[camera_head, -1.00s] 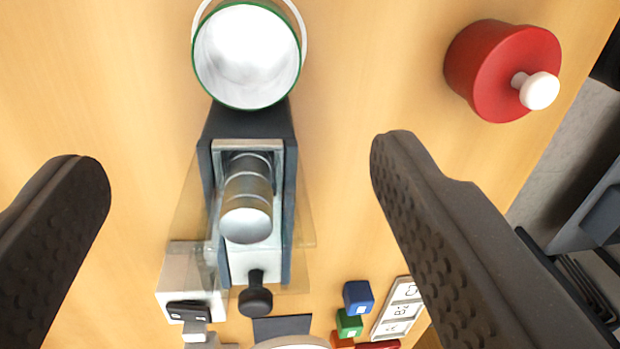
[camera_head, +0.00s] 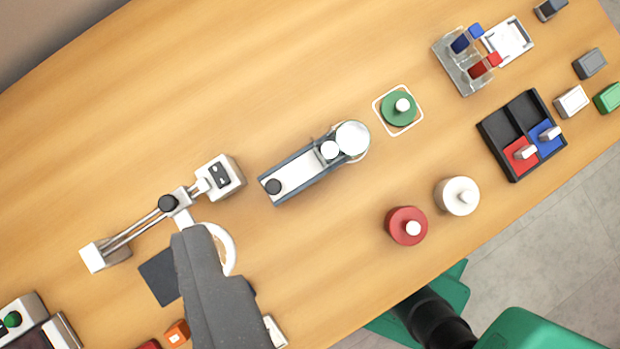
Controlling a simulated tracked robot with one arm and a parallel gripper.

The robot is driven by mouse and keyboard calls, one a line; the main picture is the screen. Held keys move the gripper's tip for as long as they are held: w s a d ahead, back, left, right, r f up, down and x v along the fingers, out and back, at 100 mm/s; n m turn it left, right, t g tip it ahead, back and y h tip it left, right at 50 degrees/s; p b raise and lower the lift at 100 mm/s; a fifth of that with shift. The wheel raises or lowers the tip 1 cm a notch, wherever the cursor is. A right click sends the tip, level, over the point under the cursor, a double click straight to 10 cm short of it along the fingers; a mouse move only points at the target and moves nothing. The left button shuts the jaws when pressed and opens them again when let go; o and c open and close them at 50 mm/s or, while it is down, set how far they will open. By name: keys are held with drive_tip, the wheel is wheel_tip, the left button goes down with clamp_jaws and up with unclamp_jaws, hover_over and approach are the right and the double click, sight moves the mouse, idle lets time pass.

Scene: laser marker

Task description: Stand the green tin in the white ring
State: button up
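A grey part that looks like my gripper (camera_head: 192,235) shows edge-on at the lower left, well apart from the tin. Its two fingers cannot be told apart.
A green disc with a white knob (camera_head: 390,116) lies in a white square outline. A red tin (camera_head: 398,232) and a white tin (camera_head: 446,202) stand nearby. A thick white arc (camera_head: 230,250) is partly hidden by my grey part. A black tray (camera_head: 493,130) stands right. The upper-left table is clear.

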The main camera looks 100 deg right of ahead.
drive_tip(key=s+a+r+n+t, duration=0.2)
drive_tip(key=s+a+r+n, duration=0.1)
drive_tip(key=r, duration=0.5)
drive_tip(key=s+a+r+n+t+y, duration=0.1)
drive_tip(key=s+a+r+n+t, duration=0.2)
drive_tip(key=a+r, duration=0.4)
drive_tip(key=s+a+r+n+t+y, duration=0.1)
drive_tip(key=s+a+r+n, duration=0.4)
drive_tip(key=r, duration=0.6)
drive_tip(key=shift+s+a+t, duration=0.45)
drive_tip(key=shift+s+t, duration=0.05)
drive_tip(key=shift+t, duration=0.4)
drive_tip(key=shift+r, duration=0.1)
wheel_tip(320, 180, down, 6)
drive_tip(key=b, duration=0.5)
drive_tip(key=shift+r+b, duration=0.15)
drive_tip(key=shift+b, duration=0.2)
drive_tip(key=shift+r, duration=0.15)
drive_tip(key=c, duration=0.8)
